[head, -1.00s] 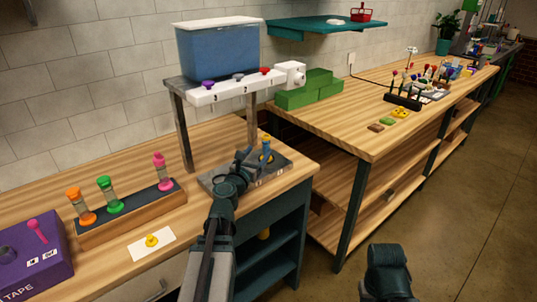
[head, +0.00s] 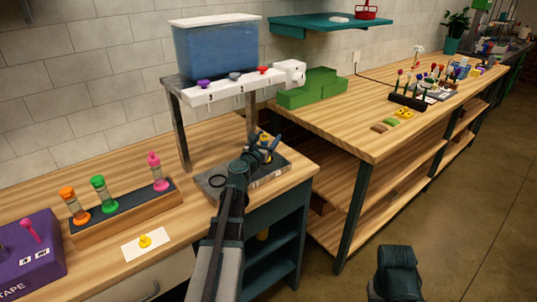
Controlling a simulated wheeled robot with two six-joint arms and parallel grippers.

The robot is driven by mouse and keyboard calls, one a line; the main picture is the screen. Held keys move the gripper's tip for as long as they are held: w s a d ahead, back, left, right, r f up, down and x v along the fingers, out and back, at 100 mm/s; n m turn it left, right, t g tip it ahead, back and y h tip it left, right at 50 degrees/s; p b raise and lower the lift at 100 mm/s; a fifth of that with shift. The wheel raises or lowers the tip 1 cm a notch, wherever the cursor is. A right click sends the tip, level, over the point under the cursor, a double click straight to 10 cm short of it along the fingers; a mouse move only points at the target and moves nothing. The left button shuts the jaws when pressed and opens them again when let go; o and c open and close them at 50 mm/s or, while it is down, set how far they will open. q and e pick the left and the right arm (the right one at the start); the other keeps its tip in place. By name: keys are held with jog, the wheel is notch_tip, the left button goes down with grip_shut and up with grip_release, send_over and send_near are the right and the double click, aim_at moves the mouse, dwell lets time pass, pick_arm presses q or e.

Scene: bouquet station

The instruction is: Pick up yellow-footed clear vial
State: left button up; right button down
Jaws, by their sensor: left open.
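The yellow-footed vial stands on a grey plate (head: 215,186) at the right end of the near bench. My left gripper (head: 270,144) is open and right at the vial, its fingers over or beside it. They hide most of the vial, and only small yellow bits show among the dark fingers. I cannot tell whether the fingers touch it. My right gripper is not in view; only a dark part of my right arm shows at the bottom.
A metal stand (head: 181,130) holding a blue water tank (head: 216,48) is close behind the gripper. A wooden rack (head: 125,211) with orange, green and pink vials is to the left. A white card (head: 132,248) with a yellow piece and a purple box (head: 30,255) lie nearer.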

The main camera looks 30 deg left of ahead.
pick_arm(q)
jog(key=shift+s, duration=0.1)
grip_shut()
dwell(1.3)
